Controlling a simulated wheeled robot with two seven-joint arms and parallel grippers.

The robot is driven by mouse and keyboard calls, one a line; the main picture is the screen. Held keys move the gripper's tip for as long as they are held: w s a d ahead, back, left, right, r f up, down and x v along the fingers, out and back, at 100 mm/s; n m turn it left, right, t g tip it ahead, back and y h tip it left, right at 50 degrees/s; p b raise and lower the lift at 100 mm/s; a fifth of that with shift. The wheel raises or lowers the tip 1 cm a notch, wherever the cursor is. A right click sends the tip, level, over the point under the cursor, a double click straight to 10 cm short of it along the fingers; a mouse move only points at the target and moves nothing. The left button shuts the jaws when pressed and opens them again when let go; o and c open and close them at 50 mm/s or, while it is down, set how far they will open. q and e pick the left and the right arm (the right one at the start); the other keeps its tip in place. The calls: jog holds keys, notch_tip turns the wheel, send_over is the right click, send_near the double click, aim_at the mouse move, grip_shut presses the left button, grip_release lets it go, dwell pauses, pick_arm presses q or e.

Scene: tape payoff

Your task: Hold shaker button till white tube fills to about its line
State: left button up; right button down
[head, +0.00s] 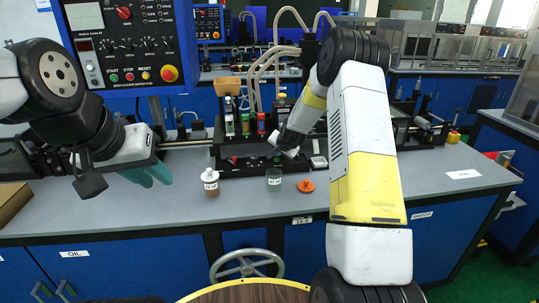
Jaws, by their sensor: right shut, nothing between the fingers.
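The shaker looks like the black bench unit (236,165) at the middle of the bench, with a row of small upright tubes on it. The row has a green tube (245,126) and a red tube (261,124). I cannot make out a white tube's level or its line. My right gripper (281,148) is shut and empty, low at the unit's front right; the button is too small or hidden to tell. My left gripper (92,184) hangs at the left, away from the unit; its fingers are unclear.
A brown bottle with a white cap (210,182), a clear jar (274,180) and an orange lid (306,186) stand in front of the unit. Teal gloves (152,173) lie behind my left gripper. A control panel (128,45) stands at the left.

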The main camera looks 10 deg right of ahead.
aim_at(277, 160)
jog(key=shift+f, duration=0.5)
dwell(1.8)
jog(key=shift+r, duration=0.1)
dwell(0.4)
jog(key=shift+r, duration=0.8)
jog(key=shift+r, duration=2.5)
